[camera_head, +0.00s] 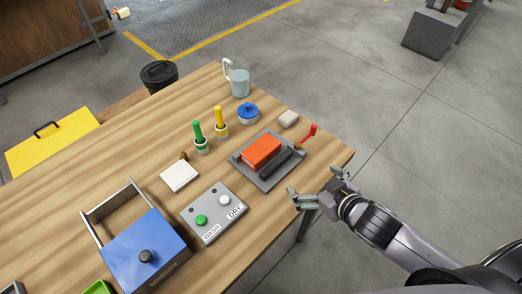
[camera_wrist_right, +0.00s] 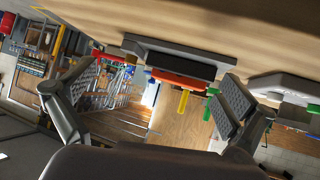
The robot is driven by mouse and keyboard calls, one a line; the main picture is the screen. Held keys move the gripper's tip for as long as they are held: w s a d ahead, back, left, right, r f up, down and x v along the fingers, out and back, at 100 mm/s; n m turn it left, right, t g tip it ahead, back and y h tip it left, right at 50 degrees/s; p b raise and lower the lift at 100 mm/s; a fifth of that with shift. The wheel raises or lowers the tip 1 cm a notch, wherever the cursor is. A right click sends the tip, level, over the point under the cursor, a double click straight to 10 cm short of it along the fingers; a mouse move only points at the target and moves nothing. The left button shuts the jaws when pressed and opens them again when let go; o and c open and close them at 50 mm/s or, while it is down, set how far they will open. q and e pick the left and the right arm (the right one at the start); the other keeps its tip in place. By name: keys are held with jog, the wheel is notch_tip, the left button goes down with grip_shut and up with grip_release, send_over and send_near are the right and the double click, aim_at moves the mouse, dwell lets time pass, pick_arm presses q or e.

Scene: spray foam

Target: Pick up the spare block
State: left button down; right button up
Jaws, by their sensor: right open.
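A larger orange-red block (camera_head: 261,150) sits on a dark grey fixture (camera_head: 264,181) with a red-handled lever (camera_head: 307,136). I cannot tell which block is the spare. My right gripper (camera_head: 319,187) is open and empty, just off the table's right edge, apart from both blocks. In the right wrist view, the orange-red block (camera_wrist_right: 178,79) and fixture (camera_wrist_right: 160,52) show beyond my open fingers (camera_wrist_right: 160,98). My left gripper is not in view.
A WASH/DRY button box (camera_head: 214,212) and a blue drawer box (camera_head: 146,250) stand nearer. A blue-lidded pot (camera_head: 248,116) and jug (camera_head: 239,84) stand behind.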

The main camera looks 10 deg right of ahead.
aim_at(264, 149)
jog(key=r+y, duration=0.1)
jog(key=r+n+y, duration=0.1)
jog(key=w+a, duration=0.1)
jog(key=shift+w+r+n+t+y, duration=0.1)
jog(key=shift+r+n+t+y, duration=0.2)
jog(key=shift+r+n+y, duration=0.1)
jog(key=shift+n+y, duration=0.5)
jog(key=shift+y, duration=0.4)
jog(key=p+x, duration=0.1)
jog(key=x, duration=0.3)
jog(key=p+x, duration=0.1)
jog(key=x, duration=0.3)
jog(key=a+r+x, duration=0.1)
jog(key=x, duration=0.3)
jog(key=shift+p, duration=0.4)
jog(key=shift+w+a, duration=0.15)
jog(key=shift+w, duration=0.05)
jog(key=p+x, duration=0.1)
jog(key=x, duration=0.3)
jog(key=shift+w+a+p, duration=0.1)
jog(key=shift+w+p, duration=0.15)
jog(key=shift+p, duration=0.1)
jog(key=shift+s, duration=0.1)
jog(key=shift+c, duration=0.5)
jog(key=c, duration=1.3)
